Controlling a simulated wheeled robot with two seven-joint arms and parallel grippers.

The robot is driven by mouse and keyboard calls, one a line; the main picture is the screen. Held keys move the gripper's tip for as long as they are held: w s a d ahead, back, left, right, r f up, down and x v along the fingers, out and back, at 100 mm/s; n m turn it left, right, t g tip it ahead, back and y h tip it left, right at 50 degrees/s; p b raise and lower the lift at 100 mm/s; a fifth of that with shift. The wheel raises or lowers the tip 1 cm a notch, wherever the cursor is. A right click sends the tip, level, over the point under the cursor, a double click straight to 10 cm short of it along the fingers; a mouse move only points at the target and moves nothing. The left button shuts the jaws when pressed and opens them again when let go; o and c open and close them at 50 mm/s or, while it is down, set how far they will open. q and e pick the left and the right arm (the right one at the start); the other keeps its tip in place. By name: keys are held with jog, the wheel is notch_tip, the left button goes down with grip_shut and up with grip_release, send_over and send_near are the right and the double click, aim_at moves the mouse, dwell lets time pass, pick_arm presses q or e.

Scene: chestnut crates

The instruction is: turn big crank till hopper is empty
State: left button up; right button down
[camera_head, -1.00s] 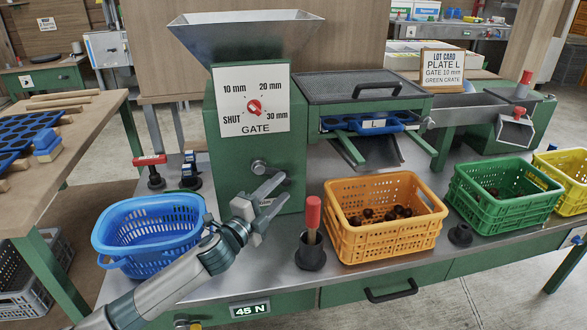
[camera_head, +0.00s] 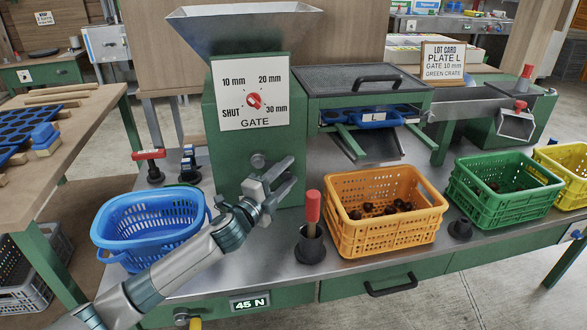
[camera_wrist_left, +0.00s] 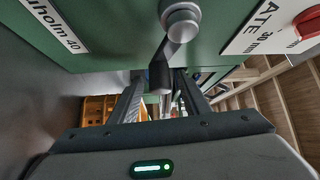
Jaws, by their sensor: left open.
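The grey steel hopper (camera_head: 243,32) tops the green machine; no contents show above its rim. The crank's hub (camera_head: 258,161) is on the machine's front, below the gate plate; my gripper covers most of the crank in the head view. In the left wrist view the crank (camera_wrist_left: 181,25) shows a round hub and a short arm ending in a dark grip (camera_wrist_left: 160,76) between my finger tips. My left gripper (camera_head: 284,178) is open at the crank; contact cannot be told. My right gripper is not in view.
The gate plate (camera_head: 233,82) has a red knob (camera_head: 254,101). An orange crate (camera_head: 385,235) holds brown chestnuts; green (camera_head: 500,205) and yellow (camera_head: 575,160) crates stand further right. A red-handled tool (camera_head: 312,205) stands in a black holder.

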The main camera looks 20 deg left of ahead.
pick_arm(q)
jog(key=shift+x, duration=1.7)
grip_shut()
